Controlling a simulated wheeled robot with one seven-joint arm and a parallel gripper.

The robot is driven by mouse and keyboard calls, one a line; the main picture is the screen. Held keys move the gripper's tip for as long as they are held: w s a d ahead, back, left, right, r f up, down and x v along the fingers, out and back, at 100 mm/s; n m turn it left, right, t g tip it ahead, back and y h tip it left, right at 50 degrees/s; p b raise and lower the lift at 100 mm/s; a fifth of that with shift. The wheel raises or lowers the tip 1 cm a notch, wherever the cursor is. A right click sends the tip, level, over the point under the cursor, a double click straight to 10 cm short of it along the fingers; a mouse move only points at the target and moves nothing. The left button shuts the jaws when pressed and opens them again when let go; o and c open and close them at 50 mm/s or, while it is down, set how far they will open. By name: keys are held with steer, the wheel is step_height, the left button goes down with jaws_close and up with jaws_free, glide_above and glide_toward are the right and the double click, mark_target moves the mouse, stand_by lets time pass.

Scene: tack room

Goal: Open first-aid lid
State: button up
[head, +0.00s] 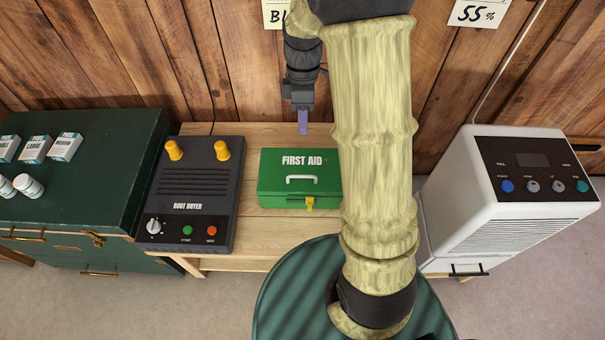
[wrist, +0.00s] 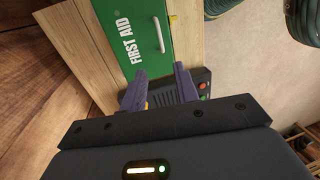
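The green first-aid box (head: 270,185) stands on the wooden bench in the head view, with its lid shut. It has a white handle (head: 301,178) on top and a yellow latch (head: 309,204) at the front edge. My gripper (head: 303,130) hangs above and behind the box, apart from it. In the wrist view, the two purple fingers of my gripper (wrist: 160,70) are spread with nothing between them. The box lid (wrist: 125,12), the handle (wrist: 158,35) and the latch (wrist: 173,18) also show there, beyond the fingertips. My arm hides the space right of the box in the head view.
A boot dryer (head: 194,194) stands left of the box on the wooden bench (head: 262,226). A dark green trunk (head: 95,170) with small cartons and bottles is further left. A white appliance (head: 480,225) is at the right. A plank wall (head: 230,60) closes the back.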

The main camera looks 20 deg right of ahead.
steer(key=b, duration=0.6)
glide_above(303, 181)
step_height(303, 181, down, 17)
steer(key=shift+p, duration=0.3)
jaws_close()
